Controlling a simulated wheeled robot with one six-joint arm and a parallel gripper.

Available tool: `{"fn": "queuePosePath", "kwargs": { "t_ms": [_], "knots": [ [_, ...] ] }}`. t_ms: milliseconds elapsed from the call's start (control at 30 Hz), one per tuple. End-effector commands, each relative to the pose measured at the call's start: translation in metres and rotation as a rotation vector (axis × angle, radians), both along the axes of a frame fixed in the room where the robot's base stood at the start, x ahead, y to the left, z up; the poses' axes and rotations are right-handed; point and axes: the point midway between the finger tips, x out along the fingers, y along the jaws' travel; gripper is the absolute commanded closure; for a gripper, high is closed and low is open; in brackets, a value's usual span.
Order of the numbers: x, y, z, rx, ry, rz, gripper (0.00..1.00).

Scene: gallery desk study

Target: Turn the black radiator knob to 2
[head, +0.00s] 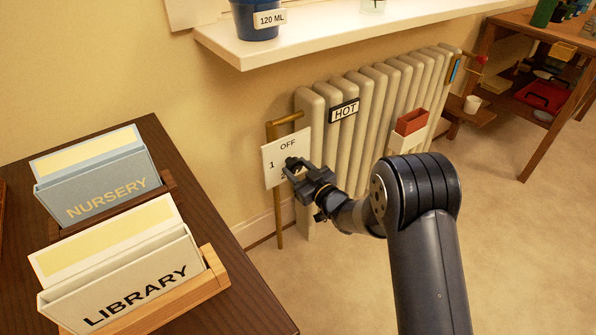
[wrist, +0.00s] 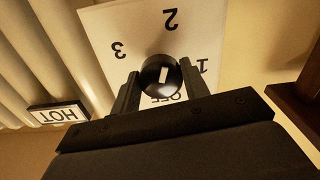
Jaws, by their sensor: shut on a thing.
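The black radiator knob (wrist: 150,70) sits on a white dial plate (head: 271,160). In the wrist view the plate (wrist: 118,22) appears upside down, with 2 at top, 3 at left, 1 at right and OFF at bottom. A short white mark on the knob lies nearly along the line between OFF and 2; I cannot tell which end points. My gripper (wrist: 160,73) is shut on the knob, one finger on each side. In the head view my gripper (head: 292,166) covers the knob and the plate's lower right.
The ribbed radiator (head: 368,110) with a HOT sign (head: 343,111) stands right of the plate. A brass pipe (head: 279,215) runs below the plate. A window sill (head: 330,38) juts out above. A dark desk (head: 228,307) with NURSERY and LIBRARY boxes is at left. Open floor lies at right.

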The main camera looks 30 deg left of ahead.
Motion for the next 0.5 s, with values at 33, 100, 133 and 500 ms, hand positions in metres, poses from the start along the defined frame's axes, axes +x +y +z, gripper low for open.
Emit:
{"fn": "queuePosePath", "kwargs": {
  "t_ms": [33, 100, 133, 500],
  "knots": [
    [-0.0001, 0.0004, 0.0006, 0.000, 0.000, 0.000, 0.80],
    [0.0000, 0.0004, 0.0006, 0.000, 0.000, 0.000, 0.53],
    [-0.0001, 0.0004, 0.0005, 0.000, 0.000, 0.000, 0.51],
    [0.0000, 0.0001, 0.0002, 0.000, 0.001, 0.000, 0.35]
  ]
}}
